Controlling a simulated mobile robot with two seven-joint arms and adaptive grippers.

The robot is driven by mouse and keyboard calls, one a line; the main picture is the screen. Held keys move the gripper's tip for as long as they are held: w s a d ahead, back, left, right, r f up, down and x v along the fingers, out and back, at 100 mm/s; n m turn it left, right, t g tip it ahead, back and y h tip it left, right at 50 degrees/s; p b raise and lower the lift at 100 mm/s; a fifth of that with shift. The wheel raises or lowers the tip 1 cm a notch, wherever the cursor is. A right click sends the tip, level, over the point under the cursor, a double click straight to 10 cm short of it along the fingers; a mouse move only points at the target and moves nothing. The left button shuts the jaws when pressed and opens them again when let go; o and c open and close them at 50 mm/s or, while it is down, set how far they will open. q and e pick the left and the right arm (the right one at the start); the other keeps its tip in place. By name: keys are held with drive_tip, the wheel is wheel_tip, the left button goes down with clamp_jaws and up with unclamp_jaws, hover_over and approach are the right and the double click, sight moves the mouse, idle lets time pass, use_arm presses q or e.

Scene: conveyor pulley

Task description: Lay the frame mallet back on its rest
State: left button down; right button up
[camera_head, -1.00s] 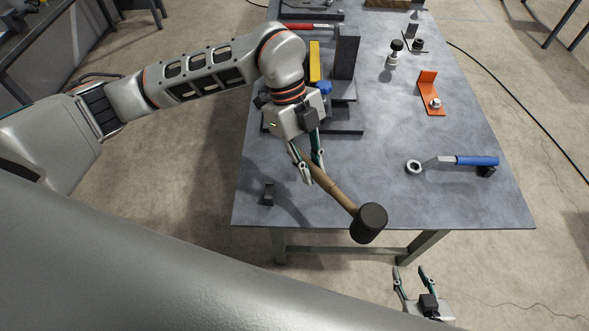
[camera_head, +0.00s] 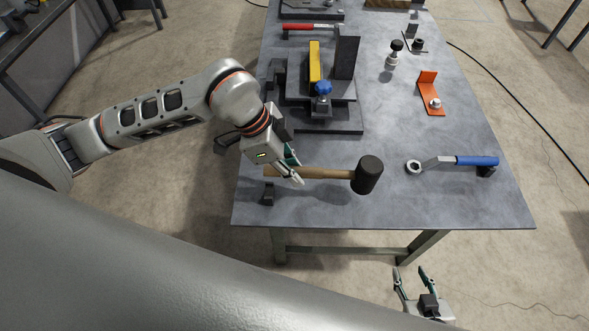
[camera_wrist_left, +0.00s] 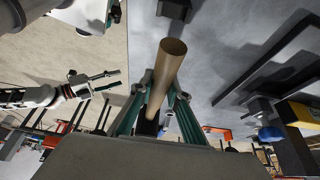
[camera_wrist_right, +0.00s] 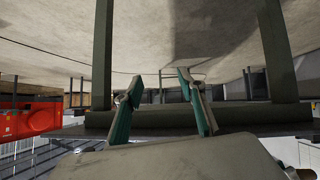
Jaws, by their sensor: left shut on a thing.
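The frame mallet (camera_head: 330,174) has a wooden handle and a black head (camera_head: 367,175). My left gripper (camera_head: 293,172) is shut on its handle near the left end, and the head points right. The handle (camera_wrist_left: 166,68) also shows between the fingers in the left wrist view. A small dark block (camera_head: 268,194), perhaps the rest, stands on the table just below the handle's left end; it also shows in the left wrist view (camera_wrist_left: 175,9). Height above the table is unclear. My right gripper (camera_head: 408,271) is open and empty, off the table's front edge.
The grey table (camera_head: 300,212) is bare in front of the mallet. A dark fixture with a blue knob (camera_head: 322,88) and yellow bar (camera_head: 314,62) stands behind. A blue-handled wrench (camera_head: 470,161) lies right of the mallet head, and an orange bracket (camera_head: 428,90) stands further back.

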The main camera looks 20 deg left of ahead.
use_arm(q)
drive_tip(key=shift+a, duration=0.1)
use_arm(e)
drive_tip(key=shift+a+f, duration=0.1)
drive_tip(key=shift+f, duration=0.05)
use_arm(q)
drive_tip(key=shift+a+b, duration=0.15)
drive_tip(key=shift+b, duration=0.35)
drive_tip(key=shift+s+a+h+b, duration=0.1)
drive_tip(key=shift+a+h+b, duration=0.1)
drive_tip(key=shift+h+b, duration=0.15)
wheel_tip(320, 180, down, 4)
drive_tip(key=b, duration=0.2)
drive_tip(key=shift+f+b, duration=0.1)
drive_tip(key=shift+b, duration=0.3)
drive_tip(key=shift+f+b, duration=0.4)
drive_tip(key=shift+f, duration=0.35)
use_arm(e)
drive_tip(key=shift+w+a+f+y, duration=0.2)
drive_tip(key=shift+w+a+f, duration=0.05)
drive_tip(key=shift+a+f, duration=0.3)
drive_tip(key=shift+w+a+f+y, duration=0.25)
drive_tip(key=shift+a+f, duration=0.15)
drive_tip(key=shift+f, duration=0.35)
use_arm(q)
drive_tip(key=shift+f+b, duration=0.4)
drive_tip(key=shift+f, duration=0.65)
use_arm(e)
drive_tip(key=shift+s+f, duration=0.1)
drive_tip(key=shift+f, duration=0.3)
